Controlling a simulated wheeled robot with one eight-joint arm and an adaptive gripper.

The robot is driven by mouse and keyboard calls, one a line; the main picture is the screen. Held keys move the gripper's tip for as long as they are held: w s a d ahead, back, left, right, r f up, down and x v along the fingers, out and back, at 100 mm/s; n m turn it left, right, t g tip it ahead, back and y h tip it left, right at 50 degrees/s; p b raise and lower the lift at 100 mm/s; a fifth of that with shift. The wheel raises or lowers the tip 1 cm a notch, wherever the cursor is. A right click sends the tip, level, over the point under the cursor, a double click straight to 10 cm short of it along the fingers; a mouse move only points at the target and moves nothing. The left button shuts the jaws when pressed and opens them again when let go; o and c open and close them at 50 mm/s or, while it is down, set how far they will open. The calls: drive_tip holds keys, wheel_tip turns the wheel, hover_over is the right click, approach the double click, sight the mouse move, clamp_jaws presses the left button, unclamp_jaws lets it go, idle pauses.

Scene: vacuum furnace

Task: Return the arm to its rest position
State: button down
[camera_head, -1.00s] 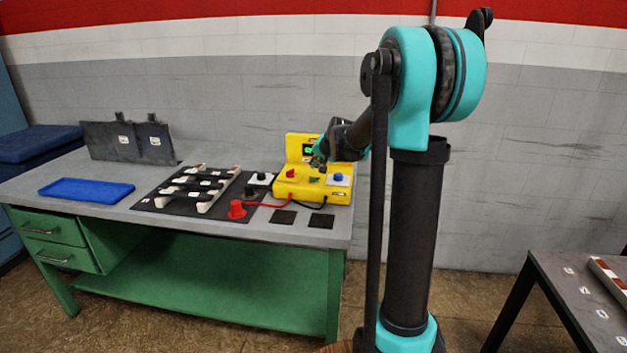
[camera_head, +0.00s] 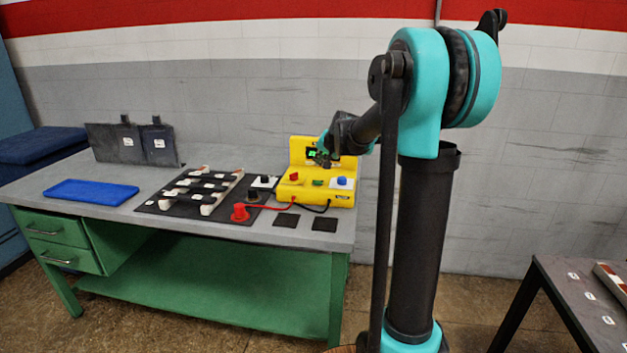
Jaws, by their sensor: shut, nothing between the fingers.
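My arm stands at the right, with a dark column and teal joints. Its forearm reaches left toward the workbench. My gripper (camera_head: 325,162) is small and dark in this view, and it is shut and empty. It shows in front of the screen panel of the yellow device (camera_head: 326,194) and partly hides that panel. I cannot tell how far above or in front of the device it is.
A green workbench (camera_head: 200,285) bears a blue tray (camera_head: 90,192), a black mat with pale rails (camera_head: 160,205), a red knob (camera_head: 240,212) and grey plates (camera_head: 158,145). Black pads (camera_head: 286,221) lie before the device. Another table (camera_head: 575,300) stands at the lower right.

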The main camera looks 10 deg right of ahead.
drive_tip(key=s+f+n, duration=0.1)
drive_tip(key=s+f, duration=0.1)
drive_tip(key=s, duration=0.4)
drive_tip(key=s+f+n+g, duration=0.1)
drive_tip(key=s+f, duration=0.2)
drive_tip(key=s, duration=0.4)
drive_tip(key=s+d+f+g+h, duration=0.1)
drive_tip(key=s+f, duration=0.2)
drive_tip(key=s, duration=0.3)
drive_tip(key=shift+s+f+n, duration=0.2)
drive_tip(key=shift+n, duration=0.2)
drive_tip(key=s+d+f+n+g+h, duration=0.1)
drive_tip(key=s+f, duration=0.4)
drive_tip(key=s, duration=0.5)
drive_tip(key=s+d+f+n+g, duration=0.1)
drive_tip(key=s+f, duration=0.5)
drive_tip(key=s, duration=0.5)
drive_tip(key=shift+s+d+n+g+h, duration=0.2)
drive_tip(key=shift+d+n+g+h, duration=0.1)
drive_tip(key=shift+d+h, duration=0.1)
drive_tip(key=c, duration=2.2)
unclamp_jaws()
drive_tip(key=shift+r, duration=0.1)
